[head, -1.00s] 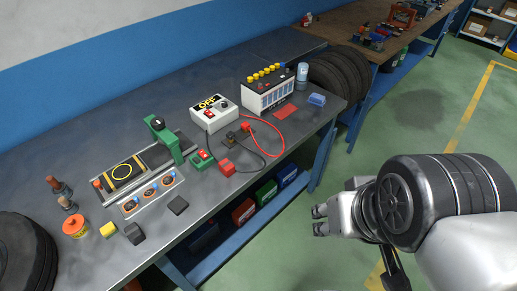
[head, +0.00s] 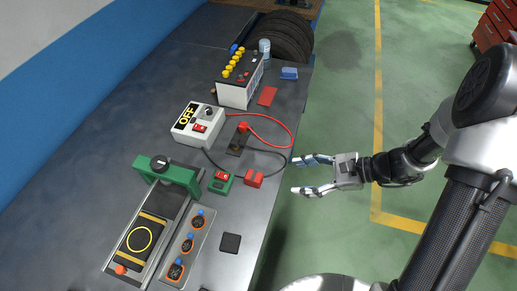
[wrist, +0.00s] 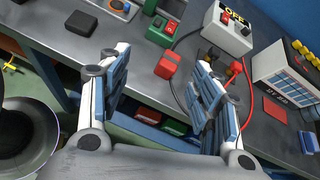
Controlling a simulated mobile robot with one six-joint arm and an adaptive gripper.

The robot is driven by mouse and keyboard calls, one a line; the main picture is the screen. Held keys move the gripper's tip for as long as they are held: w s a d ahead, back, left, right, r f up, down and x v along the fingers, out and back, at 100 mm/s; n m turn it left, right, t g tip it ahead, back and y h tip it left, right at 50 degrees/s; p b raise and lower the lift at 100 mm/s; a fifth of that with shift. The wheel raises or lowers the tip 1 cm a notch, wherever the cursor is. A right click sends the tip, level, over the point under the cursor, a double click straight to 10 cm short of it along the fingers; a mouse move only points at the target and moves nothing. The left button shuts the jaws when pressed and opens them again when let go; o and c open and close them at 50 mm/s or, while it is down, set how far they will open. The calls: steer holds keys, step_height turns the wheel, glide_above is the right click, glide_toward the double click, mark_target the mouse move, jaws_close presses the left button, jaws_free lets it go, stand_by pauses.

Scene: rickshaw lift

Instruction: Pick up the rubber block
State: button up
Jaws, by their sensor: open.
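A flat black block, which looks like the rubber block (head: 230,243), lies on the grey bench top near its front edge, beside the tray of round parts. It also shows at the upper left of the wrist view (wrist: 80,22). My gripper (head: 304,175) is open and empty, just off the bench's front edge, farther along the bench than the block. In the wrist view, my gripper's fingers (wrist: 160,65) are spread apart, with the block outside them to the left. Nothing covers the block in the head view.
Near my gripper are a red clamp (head: 254,179), a green switch box (head: 221,182) and a looping red cable (head: 291,132). Behind them stand a white OFF box (head: 198,123) and a battery (head: 240,85). A green-framed fixture (head: 166,174) is left of the block. Floor space beside the bench is open.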

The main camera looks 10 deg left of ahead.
mark_target(257, 177)
step_height(257, 177, down, 7)
steer(key=w+m+t+y, duration=0.1)
steer(key=w+m+t, duration=0.1)
steer(key=m, duration=0.2)
steer(key=b+x, duration=0.1)
steer(key=x, duration=0.4)
steer(key=b+x, duration=0.1)
steer(key=x, duration=0.5)
steer(key=b+x, duration=0.2)
steer(key=x, duration=0.3)
steer(key=shift+w+a+r, duration=0.15)
steer(key=shift+a, duration=0.3)
steer(key=c, duration=1.2)
